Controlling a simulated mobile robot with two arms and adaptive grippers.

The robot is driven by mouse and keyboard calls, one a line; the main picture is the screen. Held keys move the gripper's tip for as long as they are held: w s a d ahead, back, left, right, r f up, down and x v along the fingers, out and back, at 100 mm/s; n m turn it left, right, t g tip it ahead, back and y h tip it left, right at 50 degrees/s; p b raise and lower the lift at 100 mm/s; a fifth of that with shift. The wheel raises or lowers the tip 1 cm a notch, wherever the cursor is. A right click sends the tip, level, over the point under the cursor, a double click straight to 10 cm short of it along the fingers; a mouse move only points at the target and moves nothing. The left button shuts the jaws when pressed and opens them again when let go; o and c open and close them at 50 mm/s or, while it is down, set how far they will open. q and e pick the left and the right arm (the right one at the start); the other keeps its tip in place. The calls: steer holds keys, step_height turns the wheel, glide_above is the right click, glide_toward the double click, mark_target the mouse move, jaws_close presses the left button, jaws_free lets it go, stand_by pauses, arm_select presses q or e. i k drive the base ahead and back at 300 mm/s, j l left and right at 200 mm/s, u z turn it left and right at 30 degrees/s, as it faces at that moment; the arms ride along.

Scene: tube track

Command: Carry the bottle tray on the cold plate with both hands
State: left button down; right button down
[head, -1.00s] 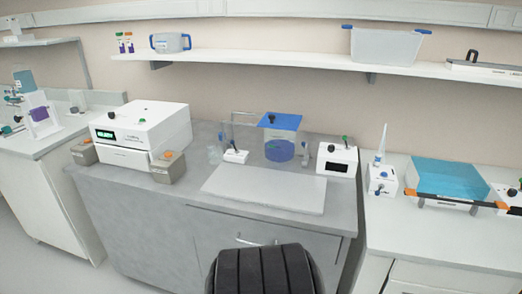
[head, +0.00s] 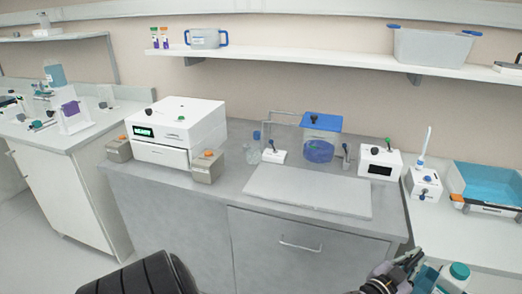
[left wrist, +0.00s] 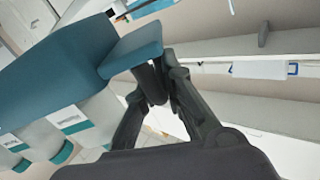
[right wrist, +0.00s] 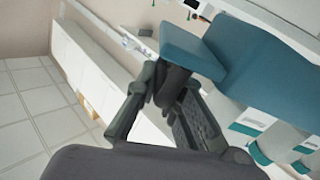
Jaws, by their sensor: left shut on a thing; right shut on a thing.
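The teal bottle tray (left wrist: 60,65) is held in the air at the bottom right of the head view, mostly out of frame. One bottle (head: 455,277) with a teal cap shows there. White bottles (right wrist: 287,138) hang below the tray body (right wrist: 270,60) in the wrist views. My left gripper (head: 408,266) is shut on a teal end handle (left wrist: 135,48), as its wrist view shows. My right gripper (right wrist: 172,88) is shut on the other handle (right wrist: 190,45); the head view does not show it. A flat pale slab, apparently the cold plate (head: 308,190), lies bare on the grey bench.
A white instrument (head: 180,130) with a lit display stands left of the slab. A blue-lidded container (head: 320,140) and a small white box (head: 380,163) stand behind it. The bench front edge (head: 220,204) lies ahead. A shelf (head: 300,58) runs above.

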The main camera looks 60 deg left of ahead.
mark_target(308, 194)
steer(key=k+j+u, duration=0.15)
steer(key=u, duration=1)
